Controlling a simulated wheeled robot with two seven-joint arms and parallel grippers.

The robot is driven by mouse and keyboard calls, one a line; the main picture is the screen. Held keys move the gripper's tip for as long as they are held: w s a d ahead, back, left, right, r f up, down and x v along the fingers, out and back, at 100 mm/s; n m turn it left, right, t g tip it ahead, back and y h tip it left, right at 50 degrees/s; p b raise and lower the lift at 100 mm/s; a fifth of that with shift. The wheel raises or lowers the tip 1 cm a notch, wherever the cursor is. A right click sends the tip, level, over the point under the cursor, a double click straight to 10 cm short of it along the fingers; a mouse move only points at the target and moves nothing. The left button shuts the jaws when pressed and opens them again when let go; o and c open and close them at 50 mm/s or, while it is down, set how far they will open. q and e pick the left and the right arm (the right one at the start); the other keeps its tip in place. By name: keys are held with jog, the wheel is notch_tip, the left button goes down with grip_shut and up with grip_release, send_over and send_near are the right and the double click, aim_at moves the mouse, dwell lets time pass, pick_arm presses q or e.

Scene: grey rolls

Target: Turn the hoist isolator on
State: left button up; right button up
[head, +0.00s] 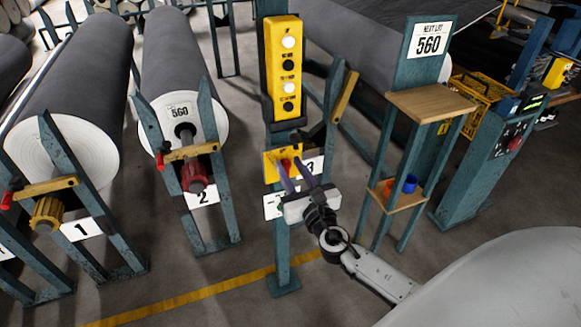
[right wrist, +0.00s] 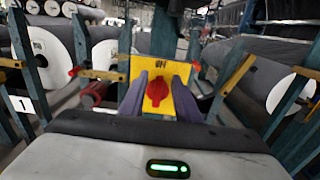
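The hoist isolator (head: 270,167) is a yellow box on a teal post, below a tall yellow push-button panel (head: 269,65). Its red knob shows in the right wrist view (right wrist: 157,91), on a yellow plate with small dark lettering that I cannot read surely. The knob's long side looks roughly upright. My right gripper (head: 291,166) is in front of the box, its two purple-grey fingers pointing at it. In the right wrist view the fingers stand apart, one on each side of the knob, with yellow showing between. Contact is not clear. My left gripper is out of view.
Big grey rolls (head: 180,68) lie on teal stands at left, with number signs 1 and 2. A wooden shelf stand (head: 432,101) with a 560 sign is to the right, a control pedestal (head: 490,150) beyond. A yellow line (head: 190,297) crosses the floor.

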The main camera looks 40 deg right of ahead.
jog(key=shift+w, duration=0.2)
jog(key=shift+c, duration=0.2)
grip_shut()
